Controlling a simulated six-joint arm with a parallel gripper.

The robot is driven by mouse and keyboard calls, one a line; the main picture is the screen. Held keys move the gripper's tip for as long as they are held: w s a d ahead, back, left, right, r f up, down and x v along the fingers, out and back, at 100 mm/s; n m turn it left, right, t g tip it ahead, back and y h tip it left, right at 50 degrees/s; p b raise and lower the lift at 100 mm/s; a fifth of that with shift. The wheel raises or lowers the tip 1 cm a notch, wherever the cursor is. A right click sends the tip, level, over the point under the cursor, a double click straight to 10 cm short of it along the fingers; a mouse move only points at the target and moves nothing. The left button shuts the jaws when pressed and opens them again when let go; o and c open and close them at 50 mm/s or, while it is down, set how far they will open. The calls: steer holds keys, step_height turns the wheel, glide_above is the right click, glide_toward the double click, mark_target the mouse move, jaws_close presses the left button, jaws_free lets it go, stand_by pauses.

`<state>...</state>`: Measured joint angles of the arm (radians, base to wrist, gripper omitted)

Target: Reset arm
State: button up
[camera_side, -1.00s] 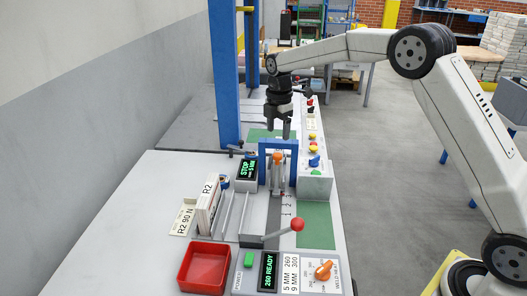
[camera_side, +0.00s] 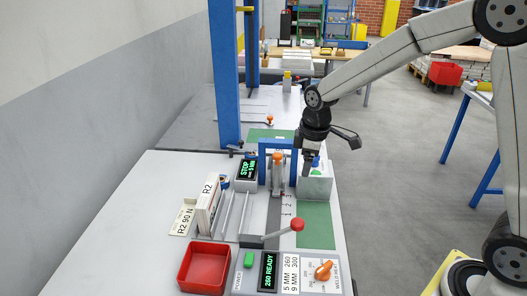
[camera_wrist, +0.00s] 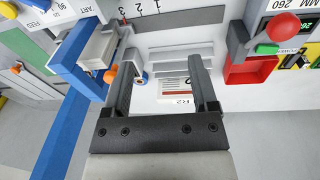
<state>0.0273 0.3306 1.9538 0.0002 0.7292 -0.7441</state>
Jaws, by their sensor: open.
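My gripper (camera_side: 308,170) points down and is open and empty. In the side view it is just right of the blue press frame (camera_side: 264,163), in front of the grey control box (camera_side: 316,187), which it partly hides. In the wrist view both fingers of my gripper (camera_wrist: 160,58) are apart. The R2 holder (camera_wrist: 181,99) shows between and below them, and stands at the left of the bench in the side view (camera_side: 207,205). I cannot tell whether my gripper touches the box.
A red tray (camera_side: 204,268) and a control panel (camera_side: 297,272) are at the bench's near end. A red-ball lever (camera_side: 297,224) stands above the panel. A tall blue post (camera_side: 226,85) rises behind.

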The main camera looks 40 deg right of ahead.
steer(key=s+a+f+m+t, duration=0.1)
steer(key=s+f+m, duration=0.3)
steer(key=s+m, duration=0.4)
steer(key=s, duration=0.7)
